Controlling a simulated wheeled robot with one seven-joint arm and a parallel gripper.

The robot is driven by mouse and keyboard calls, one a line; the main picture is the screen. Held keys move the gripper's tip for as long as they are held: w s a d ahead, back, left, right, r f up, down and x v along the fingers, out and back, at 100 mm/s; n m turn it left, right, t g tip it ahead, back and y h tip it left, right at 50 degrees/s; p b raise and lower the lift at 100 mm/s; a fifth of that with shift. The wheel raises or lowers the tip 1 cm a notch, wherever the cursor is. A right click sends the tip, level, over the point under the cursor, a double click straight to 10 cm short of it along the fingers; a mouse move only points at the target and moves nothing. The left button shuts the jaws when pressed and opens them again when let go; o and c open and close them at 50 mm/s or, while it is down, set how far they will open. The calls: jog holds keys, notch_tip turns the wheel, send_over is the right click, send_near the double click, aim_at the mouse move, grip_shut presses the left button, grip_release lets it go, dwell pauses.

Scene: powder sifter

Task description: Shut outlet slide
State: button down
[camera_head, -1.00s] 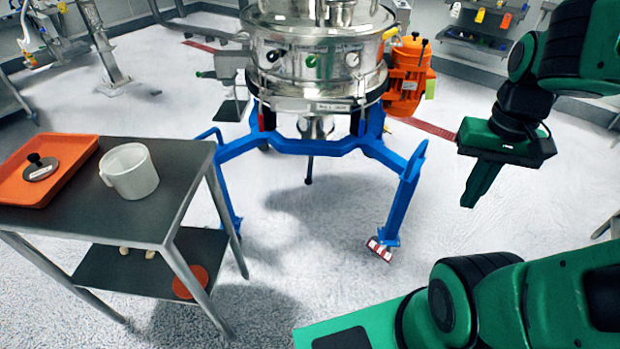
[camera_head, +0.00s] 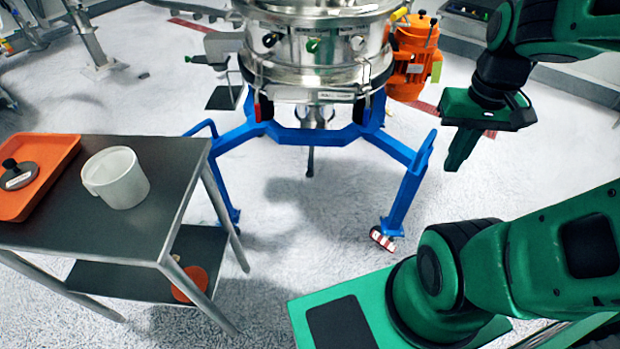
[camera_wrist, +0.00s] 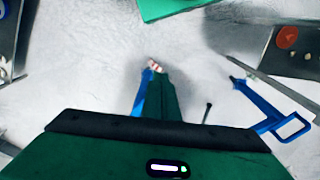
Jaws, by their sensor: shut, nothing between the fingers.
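The steel sifter (camera_head: 310,52) stands on a blue wheeled frame (camera_head: 315,137) in the head view. Its steel outlet (camera_head: 312,113) shows below the drum, between the frame legs, with a dark rod (camera_head: 310,160) hanging under it. The wrist view also shows a thin dark rod with a knob (camera_wrist: 208,108). I cannot make out the outlet slide itself or whether it is open. My gripper (camera_head: 453,165) points down, shut and empty, to the right of the frame's right leg in the head view. It also shows in the wrist view (camera_wrist: 163,75).
A steel trolley (camera_head: 165,215) at left carries a white mug (camera_head: 118,178) and an orange tray (camera_head: 45,150) with a dark knobbed disc (camera_head: 18,176). An orange motor (camera_head: 413,60) sits on the sifter's right side. White floor is open between trolley and frame.

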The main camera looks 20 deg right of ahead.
jog(key=w+a+f+n+t, duration=0.3)
jog(key=w+f+n, duration=0.6)
jog(key=w+f, duration=0.7)
jog(key=w+a+f+n+t+y, duration=0.35)
jog(key=w+a+f+n, duration=0.6)
jog(key=a+f, duration=0.6)
jog(key=w+d+f+m+h, duration=0.1)
jog(key=w+f, duration=0.7)
jog(key=w, duration=0.3)
jog(key=shift+d+f, duration=0.3)
jog(key=shift+d, duration=0.1)
jog(key=shift+t, duration=0.25)
